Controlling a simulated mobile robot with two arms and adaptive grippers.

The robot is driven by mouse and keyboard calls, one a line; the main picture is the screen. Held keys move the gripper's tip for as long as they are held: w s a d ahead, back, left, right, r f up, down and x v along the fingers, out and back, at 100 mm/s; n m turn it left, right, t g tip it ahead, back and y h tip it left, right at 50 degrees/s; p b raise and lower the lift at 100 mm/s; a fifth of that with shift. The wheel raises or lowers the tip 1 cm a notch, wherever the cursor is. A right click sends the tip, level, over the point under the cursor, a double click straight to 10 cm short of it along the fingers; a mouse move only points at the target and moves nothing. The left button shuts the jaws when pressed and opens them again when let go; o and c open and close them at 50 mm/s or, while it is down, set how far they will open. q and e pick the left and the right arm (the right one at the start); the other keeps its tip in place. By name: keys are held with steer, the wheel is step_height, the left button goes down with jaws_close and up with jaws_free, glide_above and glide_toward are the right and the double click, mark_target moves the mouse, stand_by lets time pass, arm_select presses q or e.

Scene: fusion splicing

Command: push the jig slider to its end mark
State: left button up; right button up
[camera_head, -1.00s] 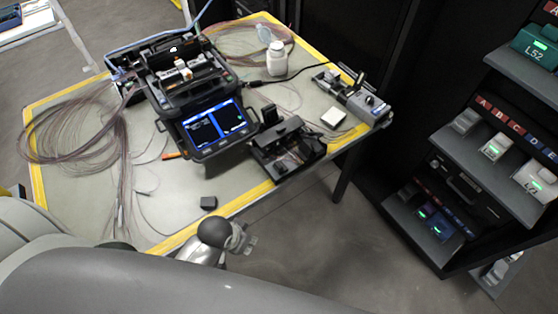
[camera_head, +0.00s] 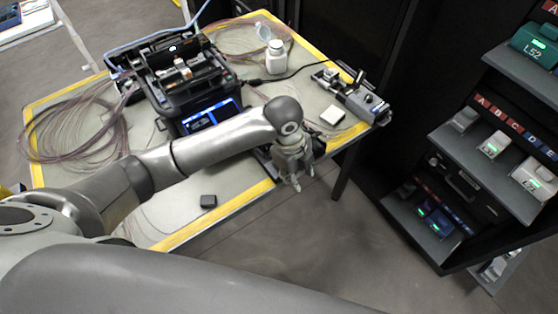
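A long grey metal fixture (camera_head: 366,104), which looks like the jig, lies at the right corner of the table. Small parts stand on it; its slider and end mark are too small to tell. My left gripper (camera_head: 303,181) hangs fingers down at the table's front edge, left of and nearer than this fixture and apart from it. Its fingers look spread, with nothing seen between them. It covers most of a black bench device (camera_head: 318,146). My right gripper is not in view.
The splicer (camera_head: 188,82) stands mid-table, its screen partly behind my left arm. Loose fibres lie left. A shelf rack (camera_head: 470,150) stands right.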

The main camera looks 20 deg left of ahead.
arm_select(q)
steer(key=w+a+r+m+y, duration=0.2)
steer(key=w+a+r+m, duration=0.1)
steer(key=w+a, duration=0.35)
steer(key=shift+g, duration=0.3)
steer(key=f+p, duration=0.1)
steer(key=f, duration=0.9)
steer(key=shift+s+a+f+p, duration=0.15)
steer(key=shift+a+p, duration=0.05)
steer(key=shift+p, duration=0.2)
jaws_close()
